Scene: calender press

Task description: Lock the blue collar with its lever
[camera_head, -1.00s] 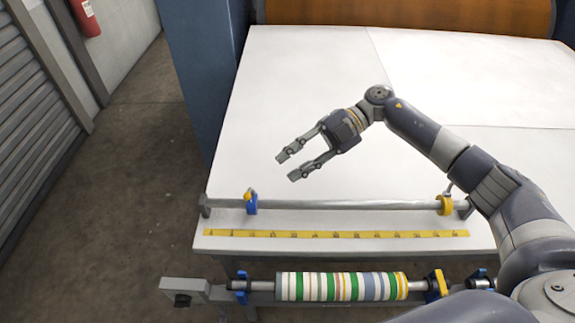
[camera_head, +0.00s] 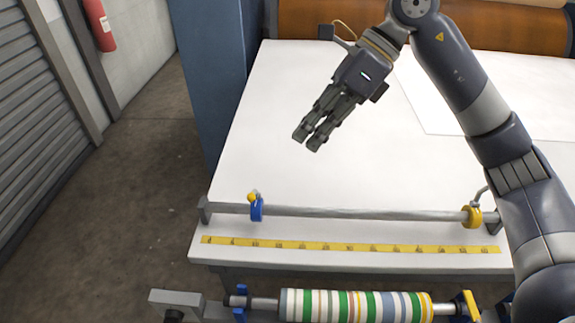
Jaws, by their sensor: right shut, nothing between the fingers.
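The blue collar (camera_head: 257,210) sits around the grey bar near its left end, at the front of the white table. Its lever (camera_head: 252,197), with a yellow knob, stands up at the collar's top and leans slightly left. My right gripper (camera_head: 307,143) is shut and empty. It is above the table, up and to the right of the blue collar and apart from it. My left gripper is not in view.
A yellow collar (camera_head: 472,216) sits near the right end of the grey bar (camera_head: 360,213). A yellow scale strip (camera_head: 350,247) runs along the table's front edge. Below is a striped roll (camera_head: 350,306). The white table top (camera_head: 280,100) is largely clear.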

